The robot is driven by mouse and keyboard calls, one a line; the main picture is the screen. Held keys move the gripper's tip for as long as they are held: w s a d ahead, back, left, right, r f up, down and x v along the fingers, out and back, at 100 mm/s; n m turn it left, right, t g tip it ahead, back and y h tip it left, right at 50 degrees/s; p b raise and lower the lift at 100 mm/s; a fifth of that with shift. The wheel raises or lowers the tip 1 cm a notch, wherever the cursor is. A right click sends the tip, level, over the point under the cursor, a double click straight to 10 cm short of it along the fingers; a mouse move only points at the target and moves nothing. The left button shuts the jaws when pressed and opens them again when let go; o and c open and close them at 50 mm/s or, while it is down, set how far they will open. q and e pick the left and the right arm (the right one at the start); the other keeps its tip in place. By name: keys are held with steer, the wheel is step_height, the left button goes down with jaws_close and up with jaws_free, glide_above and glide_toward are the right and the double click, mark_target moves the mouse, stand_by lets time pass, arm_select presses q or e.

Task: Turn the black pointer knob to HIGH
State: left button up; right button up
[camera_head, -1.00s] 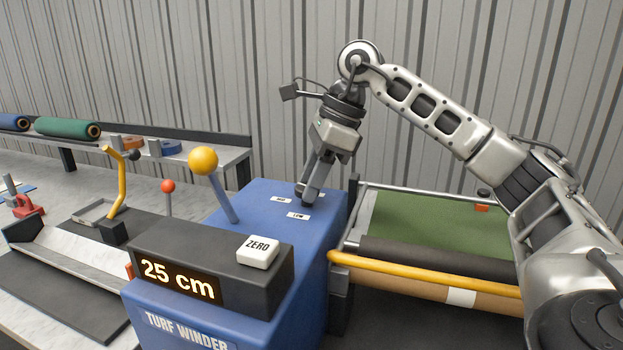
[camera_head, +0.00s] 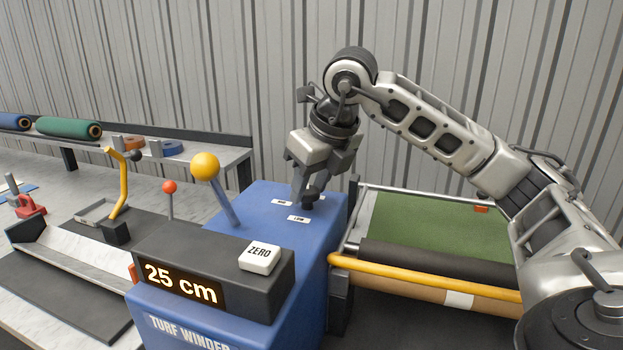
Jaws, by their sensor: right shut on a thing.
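The black pointer knob (camera_head: 308,201) sits on the top of the blue turf winder (camera_head: 265,200), near its back right. My right gripper (camera_head: 308,194) points down over it and is shut on the knob. Small white labels lie around the knob; the LOW label (camera_head: 298,219) is in front of it, and another label (camera_head: 281,202) is to its left, too small to read surely. The gripper hides part of the knob and any label behind it, so I cannot tell where the pointer aims. My left gripper is not in view.
A yellow-ball lever (camera_head: 205,167) and a red-ball lever (camera_head: 170,188) rise left of the knob. A ZERO button (camera_head: 260,257) and a 25 cm display (camera_head: 181,283) are in front. Green turf (camera_head: 430,225) lies behind a yellow bar (camera_head: 430,278) at right.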

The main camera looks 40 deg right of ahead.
arm_select(q)
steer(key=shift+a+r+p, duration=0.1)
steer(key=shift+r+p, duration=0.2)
steer(key=shift+p, duration=0.05)
arm_select(e)
steer(key=shift+a+r+m+h, duration=0.1)
steer(key=shift+m+h, duration=0.5)
steer(key=shift+m, duration=1)
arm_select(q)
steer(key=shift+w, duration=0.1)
arm_select(e)
steer(key=shift+m, duration=0.3)
steer(key=o, duration=1)
arm_select(q)
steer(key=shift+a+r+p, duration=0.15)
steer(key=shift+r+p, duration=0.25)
steer(key=shift+p, duration=0.35)
arm_select(e)
steer(key=shift+v, duration=7.9)
steer(key=shift+w+a, duration=0.2)
